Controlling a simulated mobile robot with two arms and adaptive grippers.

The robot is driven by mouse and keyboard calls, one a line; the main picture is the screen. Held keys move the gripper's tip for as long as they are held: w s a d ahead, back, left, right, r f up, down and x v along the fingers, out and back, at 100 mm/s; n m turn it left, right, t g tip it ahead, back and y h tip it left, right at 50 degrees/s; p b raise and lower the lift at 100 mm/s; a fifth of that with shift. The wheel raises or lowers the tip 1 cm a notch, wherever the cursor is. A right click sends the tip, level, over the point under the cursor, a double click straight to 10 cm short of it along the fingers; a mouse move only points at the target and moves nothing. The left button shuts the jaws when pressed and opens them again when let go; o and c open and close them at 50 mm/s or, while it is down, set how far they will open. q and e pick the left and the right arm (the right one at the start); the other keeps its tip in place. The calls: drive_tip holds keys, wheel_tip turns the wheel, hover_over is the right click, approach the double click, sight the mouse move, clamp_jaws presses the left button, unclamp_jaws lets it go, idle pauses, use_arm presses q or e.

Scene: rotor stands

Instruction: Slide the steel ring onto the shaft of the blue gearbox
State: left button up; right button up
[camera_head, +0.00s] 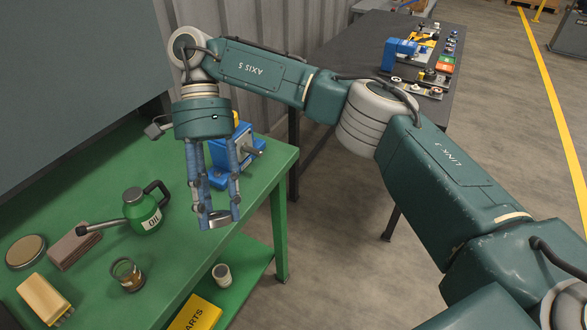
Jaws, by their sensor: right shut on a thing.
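The blue gearbox (245,139) stands on the green workbench near its right edge, partly hidden behind my right gripper. My right gripper (219,212) points down in front of the gearbox, nearer the camera. It is shut on the steel ring (219,219), a small grey piece between its fingertips, which hide part of it. The ring is apart from the shaft. My left gripper is not in view.
A shelf below holds a yellow parts box (196,315). A dark table (345,60) carries another blue unit.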

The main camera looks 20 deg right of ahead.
drive_tip(key=w+m+y, duration=0.1)
drive_tip(key=m+y, duration=0.1)
drive_tip(key=m, duration=0.1)
drive_tip(key=shift+w+a+r, duration=0.15)
drive_tip(key=shift+w, duration=0.2)
drive_tip(key=w+d+f+m+t+y+b, duration=0.25)
drive_tip(key=w+d+m+t+y, duration=0.7)
drive_tip(key=m, duration=0.65)
drive_tip(key=w+d+f+m+t+h+b, duration=0.1)
drive_tip(key=w+d+f+m+t, duration=0.15)
drive_tip(key=d+f+t, duration=0.3)
drive_tip(key=w+d+f+m+t+h+b, duration=0.1)
drive_tip(key=w+d+f+m+t, duration=0.1)
drive_tip(key=d+f+m+t, duration=0.35)
drive_tip(key=shift+n+t, duration=0.35)
drive_tip(key=shift+n, duration=0.35)
drive_tip(key=w, duration=0.1)
drive_tip(key=w+a, duration=0.1)
drive_tip(key=w+b, duration=0.1)
drive_tip(key=w, duration=0.1)
drive_tip(key=shift+w+a+r, duration=0.1)
drive_tip(key=shift+a+r, duration=0.05)
drive_tip(key=shift+r, duration=0.2)
drive_tip(key=shift+r, duration=0.15)
